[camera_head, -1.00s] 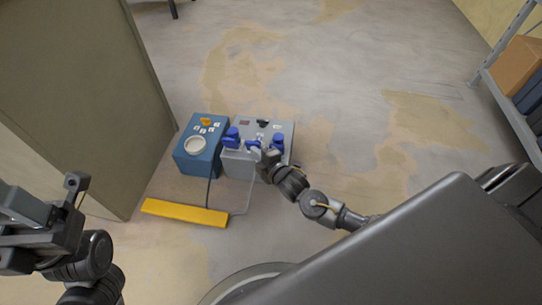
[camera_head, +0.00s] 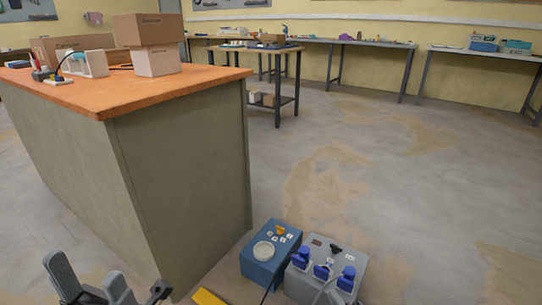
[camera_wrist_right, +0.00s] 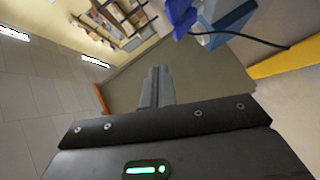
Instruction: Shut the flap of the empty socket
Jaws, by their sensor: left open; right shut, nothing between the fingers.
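The grey socket box (camera_head: 318,244) stands on the floor at the bottom of the head view, cut off by the lower edge. It carries three blue sockets: a left one (camera_head: 301,258), a middle one (camera_head: 322,271) and a right one (camera_head: 347,278). I cannot tell which is empty or how its flap stands. A blue socket part (camera_wrist_right: 181,14) shows at the top of the right wrist view. My right gripper (camera_wrist_right: 156,72) is shut and empty, apart from that part in the picture. My left gripper (camera_head: 88,268) is open and empty at the lower left of the head view.
A blue box (camera_head: 268,252) with a round white fitting stands beside the grey box. A yellow bar (camera_head: 207,297) lies in front. A large orange-topped bench (camera_head: 180,88) blocks the left. Floor to the right is clear.

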